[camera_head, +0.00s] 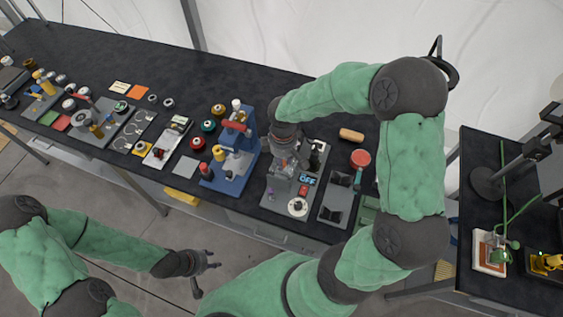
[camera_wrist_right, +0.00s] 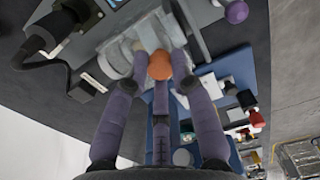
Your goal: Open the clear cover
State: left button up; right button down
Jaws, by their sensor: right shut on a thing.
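The clear cover (camera_wrist_right: 122,52) shows in the right wrist view as a see-through box at the fingertips. An orange round knob (camera_wrist_right: 160,66) sits between those fingertips; I cannot tell for sure how it joins the cover. My right gripper (camera_wrist_right: 160,60) is closed around this knob. In the head view my right gripper (camera_head: 286,160) reaches down over a grey panel (camera_head: 277,196), and the arm and gripper hide much of the cover. My left gripper (camera_head: 208,261) is open and empty, in front of the table and low over the floor.
A blue stand (camera_head: 229,174) with red and yellow parts is close left of my right gripper. The panel carries an OFF display (camera_head: 308,180) and a white dial (camera_head: 298,206). A dark tray (camera_head: 338,198) stands to the right. Small tools and parts cover the table's left side.

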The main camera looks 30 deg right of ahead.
jog(key=w+d, duration=0.4)
jog(key=d, duration=0.1)
jog(key=shift+w+d+p, duration=0.15)
jog(key=shift+w+p, duration=0.1)
jog(key=shift+p, duration=0.05)
jog(key=c, duration=1.1)
grip_release()
jog(key=shift+o, duration=0.2)
jog(key=shift+r, duration=0.1)
notch_tip(320, 180, up, 12)
jog(key=shift+f, duration=0.2)
